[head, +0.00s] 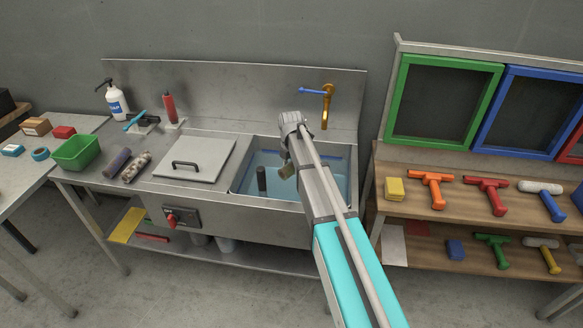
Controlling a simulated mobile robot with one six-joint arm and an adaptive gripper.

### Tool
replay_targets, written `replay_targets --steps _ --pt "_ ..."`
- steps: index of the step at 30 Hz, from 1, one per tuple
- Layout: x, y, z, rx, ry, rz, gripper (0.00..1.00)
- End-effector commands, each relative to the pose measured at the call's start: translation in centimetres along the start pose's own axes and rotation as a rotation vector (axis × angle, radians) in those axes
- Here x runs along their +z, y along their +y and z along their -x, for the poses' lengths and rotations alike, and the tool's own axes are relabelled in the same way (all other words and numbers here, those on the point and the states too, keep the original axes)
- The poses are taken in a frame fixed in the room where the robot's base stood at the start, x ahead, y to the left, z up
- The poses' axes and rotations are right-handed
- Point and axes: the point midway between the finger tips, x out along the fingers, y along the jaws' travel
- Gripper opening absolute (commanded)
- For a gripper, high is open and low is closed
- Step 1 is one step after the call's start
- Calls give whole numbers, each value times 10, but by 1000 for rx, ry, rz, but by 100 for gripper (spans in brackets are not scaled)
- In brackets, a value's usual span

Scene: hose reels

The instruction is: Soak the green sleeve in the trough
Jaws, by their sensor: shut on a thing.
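The trough (240,189) is a steel basin in the sink unit, holding bluish water. My gripper (285,160) is over the trough, mostly hidden by my own arm. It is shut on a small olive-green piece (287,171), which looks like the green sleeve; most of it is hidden. I cannot tell whether it touches the water. A dark upright cylinder (262,180) stands in the trough just left of it.
A grey lid with a black handle (196,160) lies left of the trough. A dark sleeve (117,163) and a speckled sleeve (136,167) lie on the counter beside a green bin (76,153). A brass tap (327,104) rises behind.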

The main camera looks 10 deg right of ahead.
Motion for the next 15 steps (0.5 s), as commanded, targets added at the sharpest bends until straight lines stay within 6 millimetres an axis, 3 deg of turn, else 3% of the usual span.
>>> replay_targets --steps 15 --pt "1 0 -47 0 0 -1 16"
